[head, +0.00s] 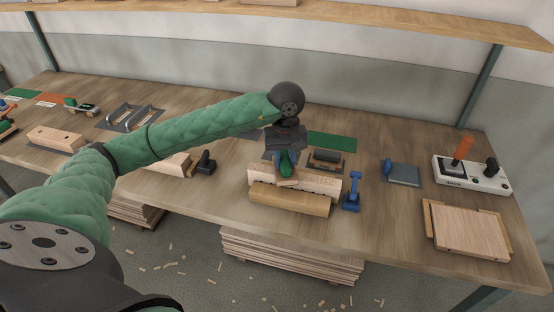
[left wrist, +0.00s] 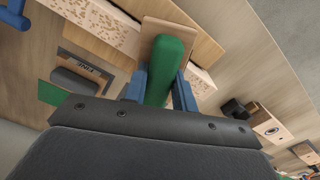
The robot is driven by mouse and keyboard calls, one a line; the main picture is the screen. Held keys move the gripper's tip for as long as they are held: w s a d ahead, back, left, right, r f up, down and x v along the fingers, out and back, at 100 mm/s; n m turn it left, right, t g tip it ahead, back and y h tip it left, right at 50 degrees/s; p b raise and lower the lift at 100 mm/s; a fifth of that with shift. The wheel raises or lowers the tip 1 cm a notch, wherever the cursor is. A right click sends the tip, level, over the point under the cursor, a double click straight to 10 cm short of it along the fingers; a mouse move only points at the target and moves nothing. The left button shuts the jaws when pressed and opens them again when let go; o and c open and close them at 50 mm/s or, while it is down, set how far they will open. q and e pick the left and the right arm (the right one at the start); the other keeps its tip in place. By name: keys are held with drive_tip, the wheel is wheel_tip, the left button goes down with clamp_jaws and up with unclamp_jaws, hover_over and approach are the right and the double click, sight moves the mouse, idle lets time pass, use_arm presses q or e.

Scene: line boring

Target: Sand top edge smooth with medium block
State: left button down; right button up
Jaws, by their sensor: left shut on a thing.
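My left gripper (head: 286,160) is shut on the green handle of a sanding block (head: 286,171). In the left wrist view the green handle (left wrist: 165,68) sits between the blue fingers of the gripper (left wrist: 159,90), with a tan base plate under it. The block is over the top edge of a wooden workpiece (head: 320,184). That edge looks speckled and rough on both sides of the block in the left wrist view (left wrist: 105,22). I cannot tell whether the base touches the edge. My right gripper is not in view.
A dark block on a mat marked FINE (left wrist: 88,68) is behind. A white device (head: 470,178) and a square board (head: 468,230) stand right.

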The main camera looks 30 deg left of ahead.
use_arm(q)
drive_tip(key=shift+w+d+r+b, duration=0.1)
drive_tip(key=shift+w+d+b, duration=0.3)
drive_tip(key=shift+d, duration=0.95)
drive_tip(key=shift+w+d+f+b, duration=0.1)
drive_tip(key=shift+w+d+b, duration=0.25)
drive_tip(key=shift+d, duration=1)
drive_tip(key=shift+w+d+r+b, duration=0.1)
drive_tip(key=shift+w+d+b, duration=0.25)
drive_tip(key=shift+d, duration=1)
drive_tip(key=shift+s, duration=0.1)
drive_tip(key=shift+d, duration=0.1)
drive_tip(key=shift+w+d+f+b, duration=0.1)
drive_tip(key=shift+w+d+b, duration=0.1)
drive_tip(key=shift+d+b, duration=0.4)
drive_tip(key=shift+w+d+f+b, duration=0.1)
drive_tip(key=shift+w+d+b, duration=0.15)
drive_tip(key=shift+d, duration=0.6)
drive_tip(key=shift+w+d+b, duration=0.15)
drive_tip(key=shift+d+b, duration=0.2)
drive_tip(key=shift+d, duration=0.55)
drive_tip(key=shift+a, duration=0.1)
